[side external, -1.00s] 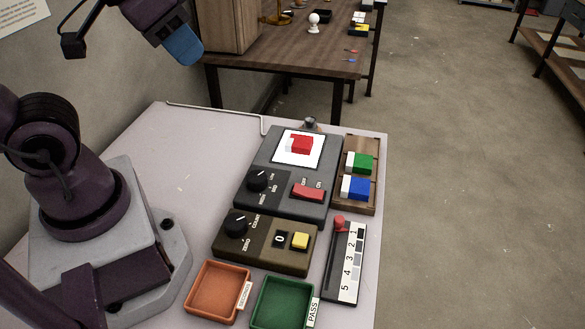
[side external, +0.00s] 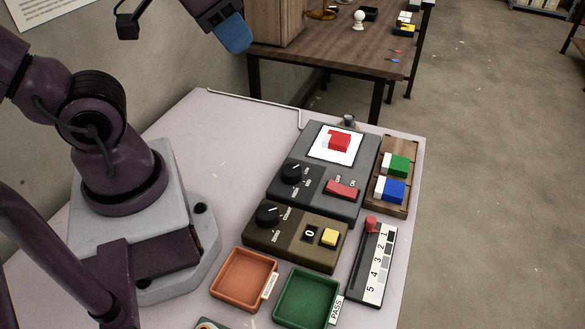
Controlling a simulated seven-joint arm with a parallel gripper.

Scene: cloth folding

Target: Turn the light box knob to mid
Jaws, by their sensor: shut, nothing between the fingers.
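The light box (side external: 358,171) is a dark grey box on the table, with a white panel on top and a red rocker switch (side external: 342,188). Its knob (side external: 295,172) is black and round with a white pointer line, on the box's left part. The pointer seems to slant toward the upper right, but the small labels are hard to read. A red and white block (side external: 339,141) lies on the white panel. My gripper (side external: 233,35) shows its blue end at the top, shut and empty, high above and well apart from the light box.
A brown box with a black knob (side external: 269,214) and yellow button (side external: 329,236) stands in front. An orange tray (side external: 243,279), a green tray (side external: 306,297), a numbered slider strip (side external: 372,262) and a wooden rack (side external: 405,158) surround it.

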